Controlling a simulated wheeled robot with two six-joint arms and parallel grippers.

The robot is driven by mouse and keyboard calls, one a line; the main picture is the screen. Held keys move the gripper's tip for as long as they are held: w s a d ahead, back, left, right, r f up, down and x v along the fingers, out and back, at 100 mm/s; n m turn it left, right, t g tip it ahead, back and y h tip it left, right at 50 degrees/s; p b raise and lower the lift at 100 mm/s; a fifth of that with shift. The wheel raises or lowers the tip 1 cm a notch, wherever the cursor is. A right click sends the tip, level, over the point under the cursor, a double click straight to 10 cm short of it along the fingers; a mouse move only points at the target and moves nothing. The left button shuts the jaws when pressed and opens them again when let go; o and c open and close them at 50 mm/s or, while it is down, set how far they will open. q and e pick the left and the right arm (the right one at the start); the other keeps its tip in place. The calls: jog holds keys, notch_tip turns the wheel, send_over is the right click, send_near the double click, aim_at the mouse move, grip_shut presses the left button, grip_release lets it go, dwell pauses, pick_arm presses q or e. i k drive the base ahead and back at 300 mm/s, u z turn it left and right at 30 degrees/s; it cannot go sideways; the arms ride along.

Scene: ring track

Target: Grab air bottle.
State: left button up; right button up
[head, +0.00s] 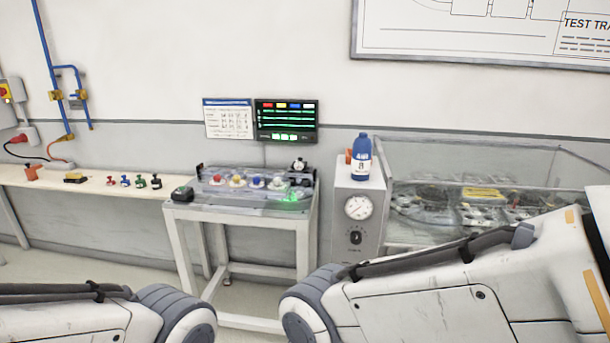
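A blue bottle (361,158) with a white label, which looks like the air bottle, stands upright on top of a pale grey cabinet (344,217). The cabinet has a round gauge and a dark knob on its front. My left arm shows at the bottom left and my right arm crosses the bottom right. Both arms are well in front of the bottle and apart from it. Neither gripper is in the view.
A small orange-red object sits beside the bottle. Left of the cabinet stands a table (240,208) with a clear tray of coloured parts. A glass-walled case (480,160) stands right of the cabinet. A long shelf (80,183) with small parts runs along the left wall.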

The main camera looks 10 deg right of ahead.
aim_at(361, 147)
jog(key=z, duration=0.3)
jog(key=k, duration=0.25)
jog(key=u, duration=0.95)
jog(key=i, duration=1.15)
jog(key=z, duration=1.05)
jog(key=i, duration=0.8)
jog(key=z, duration=0.95)
